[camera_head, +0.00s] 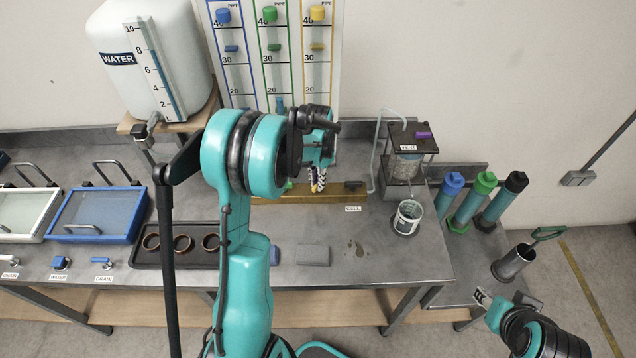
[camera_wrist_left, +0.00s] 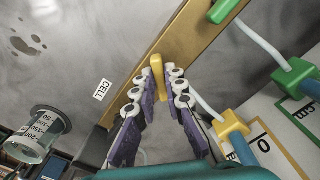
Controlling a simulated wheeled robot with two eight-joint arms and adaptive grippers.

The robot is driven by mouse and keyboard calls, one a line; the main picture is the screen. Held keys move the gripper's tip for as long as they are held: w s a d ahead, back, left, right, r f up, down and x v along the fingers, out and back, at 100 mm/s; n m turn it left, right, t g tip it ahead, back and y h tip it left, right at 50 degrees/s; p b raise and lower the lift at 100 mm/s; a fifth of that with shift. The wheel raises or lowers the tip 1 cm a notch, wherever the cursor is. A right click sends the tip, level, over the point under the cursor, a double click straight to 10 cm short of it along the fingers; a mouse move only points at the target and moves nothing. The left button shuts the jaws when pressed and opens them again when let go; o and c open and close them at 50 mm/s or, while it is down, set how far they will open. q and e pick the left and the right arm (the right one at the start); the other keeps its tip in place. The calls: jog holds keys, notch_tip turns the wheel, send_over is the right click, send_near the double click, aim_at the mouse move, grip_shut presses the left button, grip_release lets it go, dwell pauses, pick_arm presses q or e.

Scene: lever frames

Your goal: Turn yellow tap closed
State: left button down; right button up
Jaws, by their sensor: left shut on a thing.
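The yellow tap (camera_wrist_left: 157,68) is a short lever on a brass bar (camera_wrist_left: 190,40) in the left wrist view. It sits slanted to the bar's length. My left gripper (camera_wrist_left: 158,82) is shut on it, a purple-padded finger on each side. In the head view, my left gripper (camera_head: 318,186) is over the brass bar (camera_head: 285,199) and hides the yellow tap. My right gripper (camera_head: 481,297) is low at the right, away from the bar; its jaw opening is too small to tell.
A green tap (camera_wrist_left: 226,11) sits further along the bar. A clear tube runs to a yellow fitting (camera_wrist_left: 231,125). Coloured cylinders (camera_head: 478,200) stand further right. The front table right of my arm is mostly clear.

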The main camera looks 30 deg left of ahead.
pick_arm(q)
jog(key=m+b, duration=0.1)
jog(key=m, duration=0.4)
jog(key=shift+a+m, duration=0.1)
jog(key=shift+m, duration=0.2)
jog(key=shift+w+a+m, duration=0.1)
jog(key=shift+m, duration=2)
jog(key=c, duration=1.6)
grip_release()
notch_tip(320, 180, up, 12)
jog(key=shift+r+b, duration=0.1)
jog(key=shift+b, duration=0.2)
